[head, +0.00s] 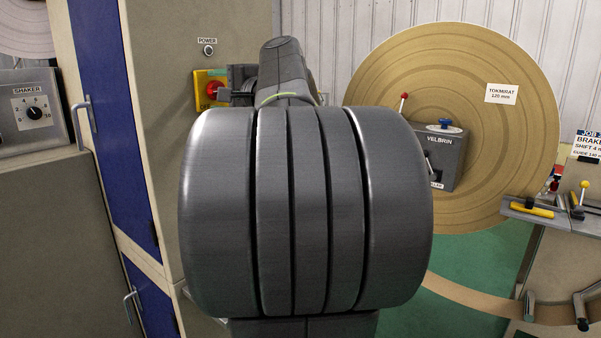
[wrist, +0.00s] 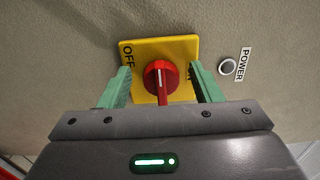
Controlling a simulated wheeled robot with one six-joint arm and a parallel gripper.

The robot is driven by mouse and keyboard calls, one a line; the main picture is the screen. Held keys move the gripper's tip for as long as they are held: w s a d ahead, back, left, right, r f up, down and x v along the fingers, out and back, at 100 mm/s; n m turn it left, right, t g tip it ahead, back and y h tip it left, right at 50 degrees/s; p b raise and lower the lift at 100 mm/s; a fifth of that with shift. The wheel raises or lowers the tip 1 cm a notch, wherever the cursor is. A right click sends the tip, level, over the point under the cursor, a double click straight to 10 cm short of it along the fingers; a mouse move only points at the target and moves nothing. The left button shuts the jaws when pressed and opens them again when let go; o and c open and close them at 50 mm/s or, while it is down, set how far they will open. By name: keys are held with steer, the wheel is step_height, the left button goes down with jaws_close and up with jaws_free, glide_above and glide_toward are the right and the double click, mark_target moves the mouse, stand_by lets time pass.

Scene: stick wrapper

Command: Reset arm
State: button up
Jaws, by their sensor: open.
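My gripper (wrist: 163,86) is open in the wrist view, with its two green fingers on either side of a red rotary switch (wrist: 159,74). The switch sits on a yellow plate (wrist: 183,49) with "OFF" at its left. The fingers look apart from the red knob; whether they touch the plate I cannot tell. In the head view my arm fills the middle and hides most of the gripper. The red switch (head: 214,90) and yellow plate (head: 202,103) show just left of my arm's end.
A round button labelled POWER (head: 208,50) is above the switch. A blue cabinet door (head: 112,120) with handles stands left, beside a SHAKER box (head: 30,110). A large tan roll (head: 480,150) and a grey VELBRIN box (head: 440,155) are right. Green floor (head: 460,270) shows below the roll.

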steer(key=v, duration=1.4)
steer(key=w+a+p, duration=0.1)
steer(key=w+a, duration=0.1)
steer(key=a, duration=0.1)
steer(key=w+a+m+p, duration=0.1)
steer(key=w+a, duration=0.2)
steer(key=a, duration=0.1)
steer(key=w+a+r+m+p, duration=0.1)
steer(key=w+a, duration=0.2)
steer(key=a, duration=0.1)
steer(key=shift+w, duration=0.25)
steer(key=m+p, duration=0.6)
steer(key=p, duration=0.1)
steer(key=shift+w+r, duration=0.2)
steer(key=m+p, duration=0.2)
steer(key=p, duration=0.1)
steer(key=m+p, duration=0.3)
steer(key=shift+w+d+r+m+p, duration=0.15)
steer(key=shift+w+d+m+p, duration=0.05)
steer(key=shift+m+p, duration=0.1)
steer(key=shift+d+m+p, duration=0.1)
steer(key=shift+m+p, duration=0.8)
steer(key=shift+p, duration=0.1)
steer(key=shift+w+m+p, duration=0.1)
steer(key=shift+m+p, duration=0.3)
steer(key=shift+m, duration=0.1)
steer(key=shift+f, duration=0.2)
